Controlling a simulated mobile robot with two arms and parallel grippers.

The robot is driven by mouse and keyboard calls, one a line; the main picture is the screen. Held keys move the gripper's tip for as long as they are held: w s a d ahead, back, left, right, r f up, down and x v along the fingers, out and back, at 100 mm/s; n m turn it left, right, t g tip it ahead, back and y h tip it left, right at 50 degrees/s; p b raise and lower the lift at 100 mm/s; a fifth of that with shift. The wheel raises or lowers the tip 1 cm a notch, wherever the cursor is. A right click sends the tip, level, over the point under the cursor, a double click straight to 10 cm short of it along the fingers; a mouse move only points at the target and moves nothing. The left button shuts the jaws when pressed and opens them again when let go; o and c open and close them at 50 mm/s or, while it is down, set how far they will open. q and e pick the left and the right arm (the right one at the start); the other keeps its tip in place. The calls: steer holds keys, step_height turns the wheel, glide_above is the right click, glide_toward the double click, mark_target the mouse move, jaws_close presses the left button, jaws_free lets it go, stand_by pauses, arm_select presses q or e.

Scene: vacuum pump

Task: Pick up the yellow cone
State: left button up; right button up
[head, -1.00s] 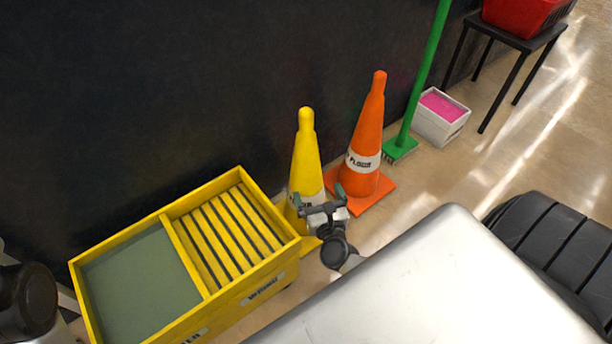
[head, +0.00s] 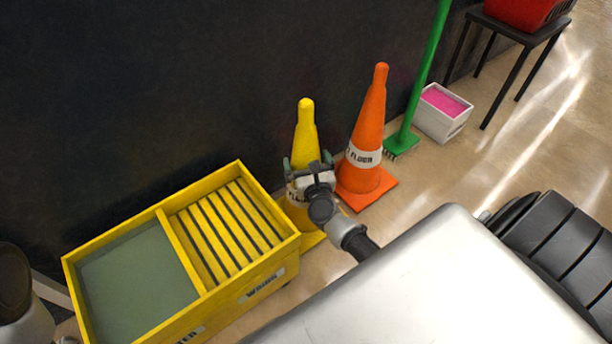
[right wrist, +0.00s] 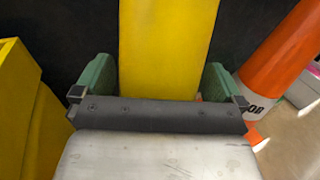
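The yellow cone (head: 305,128) stands upright on the floor by the dark wall, between the yellow mop bucket and the orange cone. My right gripper (head: 307,163) is at the cone's middle, and its body hides part of the white label. In the right wrist view, the yellow cone (right wrist: 168,45) rises between the two green fingers of the right gripper (right wrist: 158,78). The fingers are spread, one on each side, with a small dark gap at the left and little gap at the right.
A yellow mop bucket (head: 165,228) stands close on the left. An orange cone (head: 370,115) stands close on the right, with a green broom (head: 424,75), a white box with pink content (head: 442,115) and a black stool (head: 512,32) beyond. Open floor lies at the right.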

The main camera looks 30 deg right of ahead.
steer(key=c, duration=1.4)
steer(key=shift+r, duration=0.1)
steer(key=shift+c, duration=0.9)
steer(key=shift+r, duration=0.2)
